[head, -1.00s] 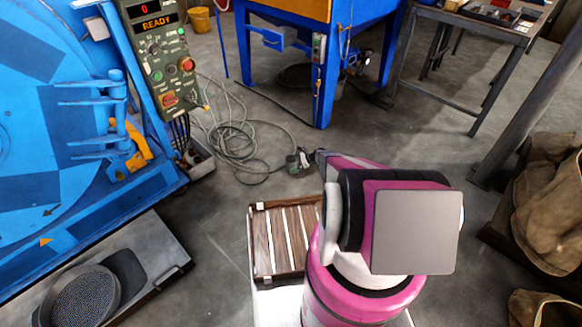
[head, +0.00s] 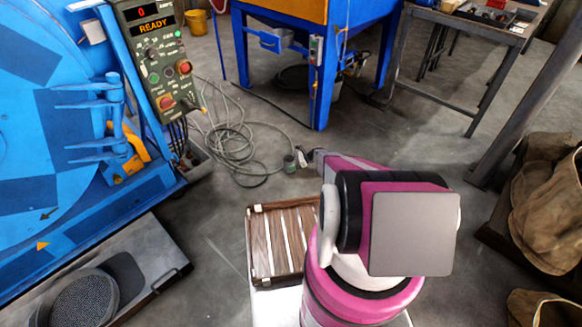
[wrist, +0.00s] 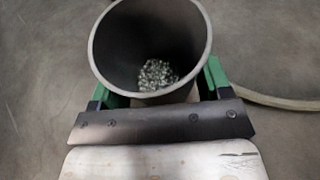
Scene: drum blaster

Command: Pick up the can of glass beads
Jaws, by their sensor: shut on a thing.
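The can (wrist: 104,52) is a dark grey, open-topped cylinder in the wrist view. A small heap of clear glass beads (wrist: 157,74) lies at its bottom. My gripper (wrist: 157,88) is shut on the can, with its green fingers at the can's two sides. The can's mouth faces the wrist camera, and its outer wall is mostly hidden.
A slatted wooden tray (head: 257,268) is beside my arm. A coiled hose (head: 228,150) lies on the floor ahead. A blue drum machine (head: 40,120) with a control box (head: 160,75) stands left, a blue cabinet (head: 318,85) ahead, a metal table (head: 478,32) and brown sacks (head: 550,225) right.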

